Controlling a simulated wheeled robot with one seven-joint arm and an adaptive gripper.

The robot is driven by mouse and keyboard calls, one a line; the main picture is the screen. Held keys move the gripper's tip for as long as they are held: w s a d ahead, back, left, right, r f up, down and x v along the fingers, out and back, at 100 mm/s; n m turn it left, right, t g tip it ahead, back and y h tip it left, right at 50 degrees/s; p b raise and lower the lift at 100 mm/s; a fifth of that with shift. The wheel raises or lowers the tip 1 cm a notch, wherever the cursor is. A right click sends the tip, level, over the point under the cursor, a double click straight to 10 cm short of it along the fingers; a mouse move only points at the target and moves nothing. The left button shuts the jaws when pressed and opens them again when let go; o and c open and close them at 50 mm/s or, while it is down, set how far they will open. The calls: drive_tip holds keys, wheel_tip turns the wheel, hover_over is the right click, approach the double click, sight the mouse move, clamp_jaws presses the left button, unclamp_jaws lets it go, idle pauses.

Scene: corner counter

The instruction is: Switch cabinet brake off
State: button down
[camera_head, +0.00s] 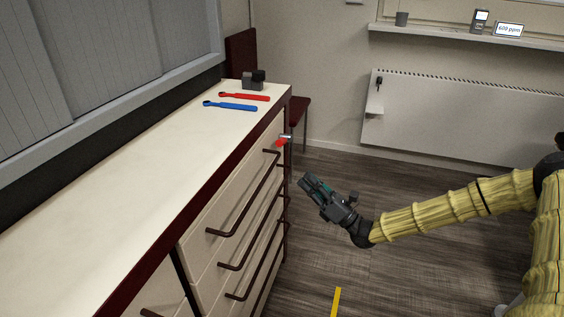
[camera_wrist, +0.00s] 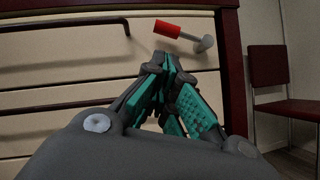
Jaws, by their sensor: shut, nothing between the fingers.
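The cabinet brake is a small lever with a red grip (camera_head: 281,142) and a grey metal end, on the cabinet's front near its far top corner. In the wrist view the red grip (camera_wrist: 167,29) points left and slightly up from the grey pivot (camera_wrist: 205,43). The cabinet (camera_head: 210,223) has pale drawers with dark bar handles. My gripper (camera_head: 306,181) is in front of the drawers, to the right of and below the lever in the head view. Its fingers (camera_wrist: 166,62) are shut and empty, below the lever in the wrist view and apart from it.
A red wrench (camera_head: 245,97), a blue wrench (camera_head: 231,106) and a dark block-like device (camera_head: 253,81) lie on the countertop. A dark red chair (camera_head: 299,115) stands beyond the cabinet. Long drawer handles (camera_head: 243,200) stick out beside my gripper. The floor (camera_head: 400,268) is open.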

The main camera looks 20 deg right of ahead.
sight(282, 140)
drive_tip(key=shift+r, duration=0.1)
drive_tip(key=b+x, duration=0.1)
drive_tip(key=x, duration=0.9)
idle(0.5)
drive_tip(key=shift+a, duration=0.1)
